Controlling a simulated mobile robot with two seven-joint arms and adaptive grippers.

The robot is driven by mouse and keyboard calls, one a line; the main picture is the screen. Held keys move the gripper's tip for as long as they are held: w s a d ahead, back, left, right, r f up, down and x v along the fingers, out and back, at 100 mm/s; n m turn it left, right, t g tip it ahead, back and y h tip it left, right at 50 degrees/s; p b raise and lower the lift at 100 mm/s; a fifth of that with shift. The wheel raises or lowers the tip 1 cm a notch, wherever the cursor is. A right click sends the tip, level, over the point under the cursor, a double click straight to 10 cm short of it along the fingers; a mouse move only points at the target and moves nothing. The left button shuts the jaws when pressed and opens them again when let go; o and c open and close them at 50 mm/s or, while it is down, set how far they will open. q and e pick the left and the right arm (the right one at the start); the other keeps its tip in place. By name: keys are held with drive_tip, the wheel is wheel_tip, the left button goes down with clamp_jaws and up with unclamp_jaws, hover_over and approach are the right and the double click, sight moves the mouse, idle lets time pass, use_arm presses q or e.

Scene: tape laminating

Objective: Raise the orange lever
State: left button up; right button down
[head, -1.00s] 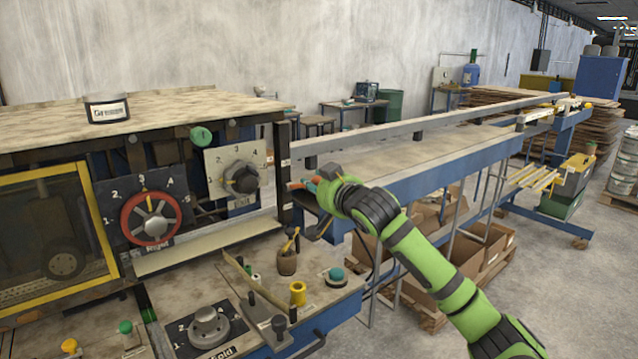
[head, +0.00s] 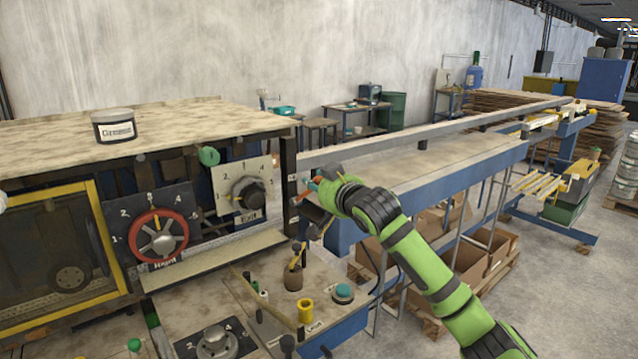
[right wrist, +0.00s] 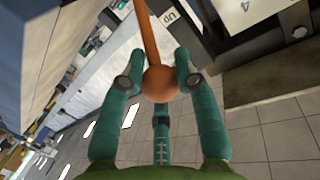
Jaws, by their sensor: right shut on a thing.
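The orange lever shows in the right wrist view as an orange rod (right wrist: 147,36) ending in a round knob (right wrist: 160,84). My right gripper (right wrist: 157,72) has its teal fingers on either side of the knob and is shut on it. A label reading "UP" (right wrist: 168,16) is beside the rod. In the head view my right gripper (head: 317,186) is at the right end of the machine, beside its dark post. A small orange-red part of the lever (head: 308,187) shows there; the rest is hidden by the gripper. My left gripper is not in view.
A dial panel (head: 224,186) and a red handwheel (head: 130,246) are left of the gripper. Below is a worktop with a yellow spool (head: 305,311) and a teal button (head: 343,291). A long blue-edged conveyor table (head: 468,156) extends right. A grease tin (head: 113,127) stands on top.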

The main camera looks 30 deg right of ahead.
drive_tip(key=shift+r, duration=0.4)
drive_tip(key=c, duration=0.9)
unclamp_jaws()
drive_tip(key=shift+w+f, duration=0.1)
drive_tip(key=shift+f, duration=0.1)
drive_tip(key=s+a+r, duration=0.1)
drive_tip(key=s, duration=1.1)
drive_tip(key=shift+a+r, duration=0.2)
drive_tip(key=shift+r, duration=0.1)
drive_tip(key=shift+w, duration=0.1)
